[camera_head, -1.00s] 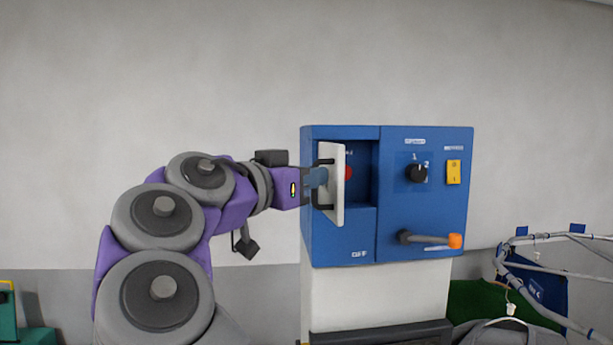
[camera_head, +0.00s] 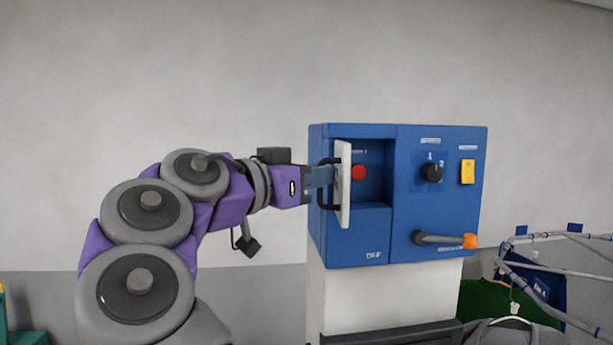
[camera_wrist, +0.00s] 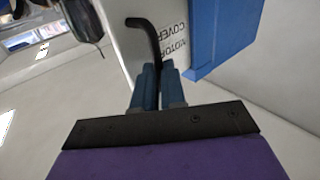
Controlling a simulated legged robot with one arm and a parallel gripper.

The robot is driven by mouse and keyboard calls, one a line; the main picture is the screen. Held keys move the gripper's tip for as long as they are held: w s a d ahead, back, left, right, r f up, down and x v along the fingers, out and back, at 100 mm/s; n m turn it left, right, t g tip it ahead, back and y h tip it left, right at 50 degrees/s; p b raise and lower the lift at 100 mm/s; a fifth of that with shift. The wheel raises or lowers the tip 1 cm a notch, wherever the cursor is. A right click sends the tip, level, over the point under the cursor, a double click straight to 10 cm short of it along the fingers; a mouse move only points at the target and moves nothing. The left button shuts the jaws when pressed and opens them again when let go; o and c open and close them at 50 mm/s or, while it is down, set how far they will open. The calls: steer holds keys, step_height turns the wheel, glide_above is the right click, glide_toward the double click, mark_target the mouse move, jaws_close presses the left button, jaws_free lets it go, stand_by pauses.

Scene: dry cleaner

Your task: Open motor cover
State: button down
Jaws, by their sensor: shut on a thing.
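The motor cover (camera_head: 345,185) is a white door hinged on the left of a recess in the blue control box. It stands swung well out, nearly edge-on in the head view. Its black bar handle (camera_head: 324,186) is on the outer face. My gripper (camera_head: 324,176) is shut on that handle from the left. In the wrist view the cover (camera_wrist: 180,30) shows its "MOTOR COVER" lettering, and the blue fingers (camera_wrist: 157,82) close on the black handle (camera_wrist: 150,34). A red button (camera_head: 358,172) shows inside the recess.
The blue box (camera_head: 440,205) also carries a black knob (camera_head: 431,173), a yellow switch (camera_head: 467,172) and an orange-tipped lever (camera_head: 445,240). A hanger rack (camera_head: 550,270) with clothes stands at the right. The wall area left of the box is clear.

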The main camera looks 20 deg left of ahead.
steer(key=shift+w+d+r, duration=0.15)
steer(key=shift+d+r, duration=0.05)
steer(key=shift+d, duration=0.05)
steer(key=c, duration=1.7)
jaws_free()
steer(key=o, duration=0.3)
steer(key=shift+w+d+f, duration=0.15)
steer(key=shift+w, duration=0.4)
steer(key=shift+o, duration=0.9)
steer(key=shift+s, duration=0.1)
steer(key=shift+f, duration=0.1)
steer(key=p+v, duration=0.4)
steer(key=v, duration=1.3)
steer(key=shift+a+p, duration=0.25)
steer(key=shift+p, duration=0.15)
steer(key=shift+s, duration=0.1)
